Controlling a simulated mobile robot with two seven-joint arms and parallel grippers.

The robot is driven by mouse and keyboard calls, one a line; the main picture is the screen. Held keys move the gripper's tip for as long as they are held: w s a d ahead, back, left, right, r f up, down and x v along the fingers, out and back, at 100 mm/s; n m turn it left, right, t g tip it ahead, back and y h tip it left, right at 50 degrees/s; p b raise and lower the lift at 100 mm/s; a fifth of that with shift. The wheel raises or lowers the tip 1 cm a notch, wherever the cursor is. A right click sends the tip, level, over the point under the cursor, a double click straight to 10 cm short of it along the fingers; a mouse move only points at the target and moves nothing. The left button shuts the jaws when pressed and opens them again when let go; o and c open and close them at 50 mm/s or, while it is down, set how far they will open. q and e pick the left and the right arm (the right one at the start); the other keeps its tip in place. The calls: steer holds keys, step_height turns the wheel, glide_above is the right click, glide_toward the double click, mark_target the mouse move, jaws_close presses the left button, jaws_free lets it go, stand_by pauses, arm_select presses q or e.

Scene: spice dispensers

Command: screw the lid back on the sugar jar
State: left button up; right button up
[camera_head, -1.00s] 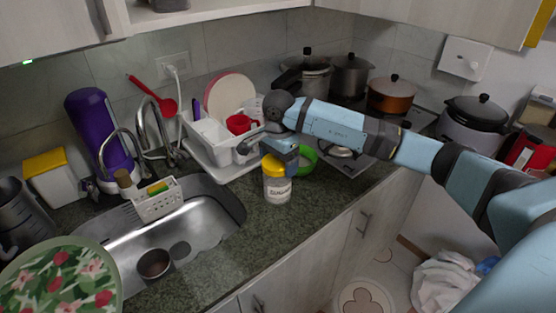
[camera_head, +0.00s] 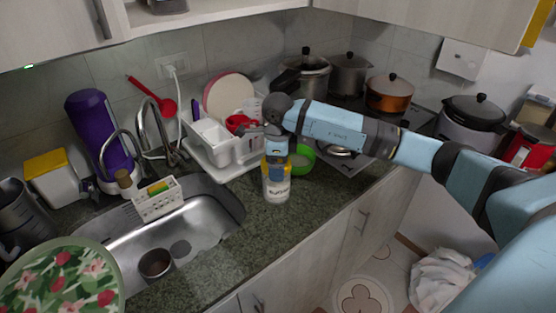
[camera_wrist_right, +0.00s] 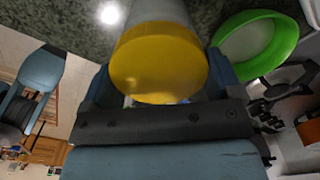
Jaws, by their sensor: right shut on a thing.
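The sugar jar (camera_head: 276,192), clear-walled with a pale label, stands upright on the counter near its front edge, right of the sink. Its yellow lid (camera_wrist_right: 158,65) sits at the jar's mouth and fills the middle of the wrist view, with the jar body (camera_wrist_right: 160,11) beyond it. My right gripper (camera_head: 276,172) comes down from above and is shut on the lid, one finger on each side in the wrist view (camera_wrist_right: 160,78). The gripper hides most of the lid in the head view. How tightly the lid is seated cannot be told. My left gripper is not in view.
A green bowl (camera_head: 304,161) stands close to the right of the jar. A white dish rack (camera_head: 228,160) is behind it. The sink (camera_head: 215,222) lies to the left and a stove with pots to the right. The counter in front of the jar is clear.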

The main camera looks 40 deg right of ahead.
steer(key=m, duration=0.2)
steer(key=shift+m, duration=0.3)
steer(key=m, duration=0.2)
steer(key=m+p, duration=0.1)
steer(key=m, duration=0.2)
steer(key=shift+s+a+r+p, duration=0.1)
steer(key=shift+a+p, duration=0.1)
steer(key=shift+p, duration=0.1)
steer(key=m+p, duration=0.1)
steer(key=m, duration=0.3)
steer(key=m+p, duration=0.1)
steer(key=m, duration=0.2)
steer(key=shift+a, duration=0.15)
steer(key=m+p, duration=0.1)
steer(key=m, duration=0.3)
steer(key=shift+p, duration=0.35)
steer(key=shift+a+f+m, duration=0.1)
steer(key=shift+f+m, duration=0.1)
steer(key=shift+m, duration=1)
